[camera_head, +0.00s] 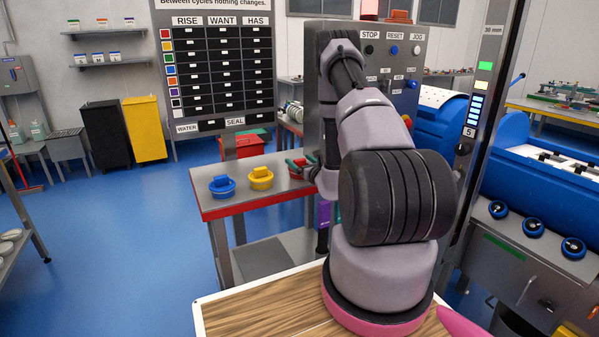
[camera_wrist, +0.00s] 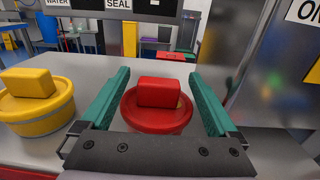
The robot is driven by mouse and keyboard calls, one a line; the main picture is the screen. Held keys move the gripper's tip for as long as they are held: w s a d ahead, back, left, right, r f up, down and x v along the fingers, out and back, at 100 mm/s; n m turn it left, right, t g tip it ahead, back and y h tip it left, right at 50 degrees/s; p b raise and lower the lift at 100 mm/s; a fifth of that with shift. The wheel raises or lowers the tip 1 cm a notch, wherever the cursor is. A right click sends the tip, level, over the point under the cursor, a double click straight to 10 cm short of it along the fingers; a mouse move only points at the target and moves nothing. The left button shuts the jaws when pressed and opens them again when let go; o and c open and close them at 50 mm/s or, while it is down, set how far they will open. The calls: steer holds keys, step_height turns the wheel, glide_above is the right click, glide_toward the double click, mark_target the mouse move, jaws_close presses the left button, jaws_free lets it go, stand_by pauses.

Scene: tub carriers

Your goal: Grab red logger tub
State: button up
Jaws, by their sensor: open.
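The red logger tub (camera_wrist: 157,117) stands upright on the grey table with a red-edged front. It has a round body and a block-shaped handle on its lid. In the wrist view my gripper (camera_wrist: 158,92) is open, with one green finger on each side of the tub. The fingers look apart from the handle; I cannot tell whether they touch the tub's rim. In the head view the red tub (camera_head: 297,168) is partly hidden by my gripper and arm.
A yellow tub (camera_wrist: 37,103) stands close to the left of my gripper. A blue tub (camera_head: 222,186) stands farther left on the table (camera_head: 246,202). A grey control cabinet (camera_head: 322,95) rises behind the table.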

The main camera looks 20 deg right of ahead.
steer(key=w, duration=0.3)
steer(key=shift+w+a, duration=0.15)
steer(key=shift+c, duration=0.3)
jaws_close()
steer(key=shift+r, duration=0.1)
